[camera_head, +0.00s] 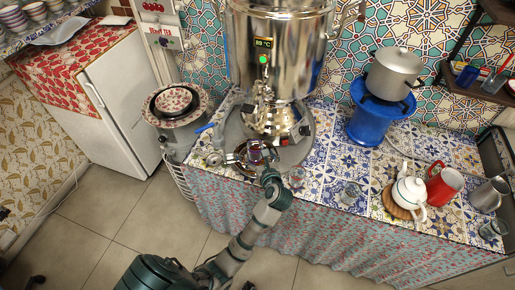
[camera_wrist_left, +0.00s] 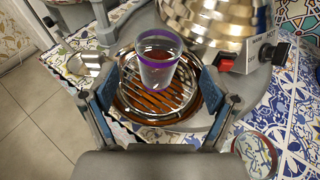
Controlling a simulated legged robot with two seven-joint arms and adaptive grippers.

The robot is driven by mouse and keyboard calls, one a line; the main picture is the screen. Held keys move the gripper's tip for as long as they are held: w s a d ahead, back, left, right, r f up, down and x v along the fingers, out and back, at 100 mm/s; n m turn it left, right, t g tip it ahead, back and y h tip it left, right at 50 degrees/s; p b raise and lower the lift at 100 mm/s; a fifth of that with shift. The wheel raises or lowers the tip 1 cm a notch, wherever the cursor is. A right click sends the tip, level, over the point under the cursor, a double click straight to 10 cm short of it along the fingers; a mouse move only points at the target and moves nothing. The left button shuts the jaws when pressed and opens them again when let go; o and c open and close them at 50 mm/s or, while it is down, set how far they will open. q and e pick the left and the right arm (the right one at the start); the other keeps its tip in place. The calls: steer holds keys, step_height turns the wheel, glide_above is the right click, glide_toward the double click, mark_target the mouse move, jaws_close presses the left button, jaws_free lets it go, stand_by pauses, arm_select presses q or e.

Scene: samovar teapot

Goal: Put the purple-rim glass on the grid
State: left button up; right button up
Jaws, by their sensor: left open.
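The purple-rim glass (camera_wrist_left: 157,68) is clear with a purple band at its rim. In the left wrist view it appears to stand upright on the round metal grid (camera_wrist_left: 136,98) of the samovar's drip tray. It also shows in the head view (camera_head: 254,152), small, below the samovar tap. My left gripper (camera_wrist_left: 158,88) is open, with one blue-padded finger on each side of the glass and a visible gap to both. In the head view my left gripper (camera_head: 262,166) reaches in from the front and partly covers the tray. My right gripper is not in view.
The steel samovar (camera_head: 272,60) stands behind the grid. Another glass (camera_head: 296,177) is close to the right of my gripper, and one more (camera_head: 350,193) is farther right. A small metal strainer (camera_head: 214,159) lies left.

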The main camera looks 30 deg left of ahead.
arm_select(q)
steer(key=s+d+r+m+t+h, duration=0.25)
steer(key=d+m+t, duration=0.3)
steer(key=m, duration=0.45)
steer(key=s+d+r+m+t+h, duration=0.15)
steer(key=d+r+m+t, duration=0.25)
steer(key=m+t, duration=0.4)
steer(key=s+d+f+m+g+h, duration=0.3)
steer(key=d+f+m+g+h, duration=0.2)
steer(key=d+f+m+h, duration=0.9)
steer(key=s+a+f+m+g+y, duration=0.1)
steer(key=s+a+f+m+g, duration=0.1)
steer(key=s+f+m+g, duration=0.35)
steer(key=s+a+f+m+g+y, duration=0.1)
steer(key=s+a+f+m+g, duration=0.15)
steer(key=f+m, duration=0.45)
steer(key=s+a+f+m+g+y, duration=0.1)
steer(key=s+a+f+g+y, duration=0.1)
steer(key=s+a+f+g, duration=0.2)
steer(key=s+a+f+m+g+y, duration=0.2)
steer(key=s+a+f+g+y, duration=0.1)
steer(key=s+f, duration=0.6)
steer(key=s+a+g, duration=0.1)
steer(key=s+a, duration=0.1)
steer(key=s, duration=0.2)
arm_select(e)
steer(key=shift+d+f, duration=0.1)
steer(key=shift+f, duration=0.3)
